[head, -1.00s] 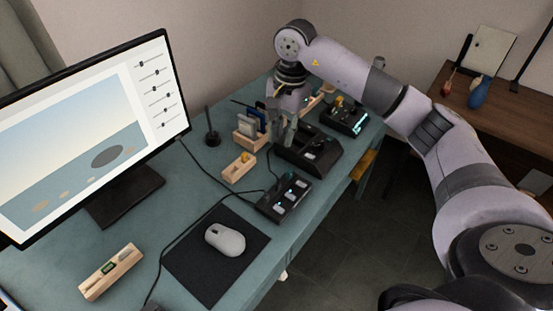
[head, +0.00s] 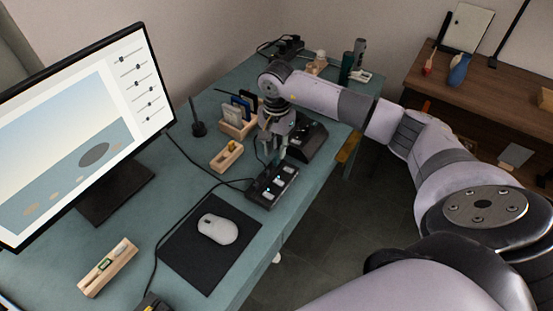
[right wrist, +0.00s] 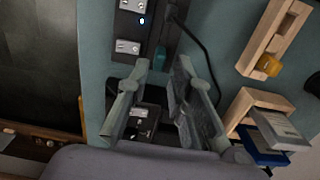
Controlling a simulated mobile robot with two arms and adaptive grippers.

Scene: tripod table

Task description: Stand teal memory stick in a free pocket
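The teal memory stick (right wrist: 160,56) stands at the end of a black hub (right wrist: 128,30) with several silver sticks in it. My right gripper (right wrist: 162,64) is open, its two fingers apart on either side of the teal stick in the wrist view; I see no contact. In the head view my right gripper (head: 275,156) points down over the far end of the hub (head: 262,186) and hides the teal stick. A wooden pocket block (head: 228,156) with a yellow stick lies to the left. Another wooden block (head: 95,277) at the front left holds a green-and-white stick. My left gripper is not in view.
A wooden rack (head: 226,130) with upright cards stands behind the gripper, beside a black device (head: 305,140). Cables run across the desk. A mouse (head: 218,229) on a dark mat and a monitor (head: 85,130) are nearer.

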